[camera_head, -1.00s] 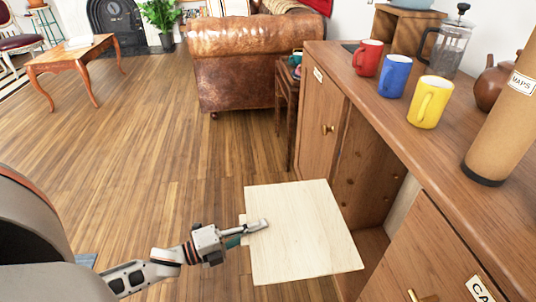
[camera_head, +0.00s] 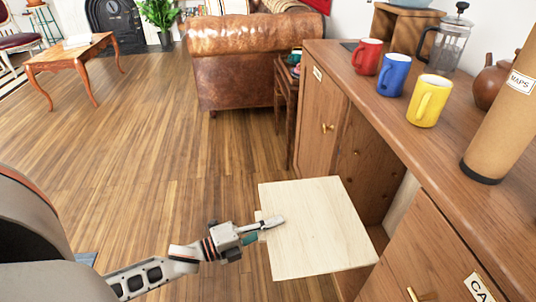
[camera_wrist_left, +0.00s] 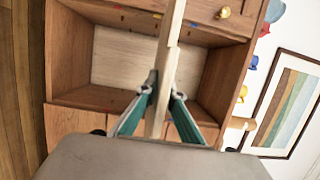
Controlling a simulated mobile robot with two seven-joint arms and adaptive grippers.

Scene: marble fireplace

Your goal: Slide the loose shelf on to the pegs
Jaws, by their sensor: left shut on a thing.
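The loose shelf (camera_head: 315,235) is a pale square wooden board, held roughly flat in front of the open bay (camera_head: 366,165) of the wooden cabinet. My left gripper (camera_head: 272,228) is shut on its left edge. The board's right side overlaps the bay opening in the head view; I cannot tell how far it is inside. In the left wrist view the shelf (camera_wrist_left: 168,75) shows edge-on between the fingers (camera_wrist_left: 160,98), with the bay (camera_wrist_left: 120,60) behind it. Small dark and coloured marks, perhaps pegs, show on the bay's walls. My right gripper is out of view.
A cabinet door (camera_head: 322,115) stands left of the bay and another (camera_head: 425,255) right of it. Red (camera_head: 367,57), blue (camera_head: 393,76) and yellow (camera_head: 428,101) mugs stand on the top, near a cardboard tube (camera_head: 500,125).

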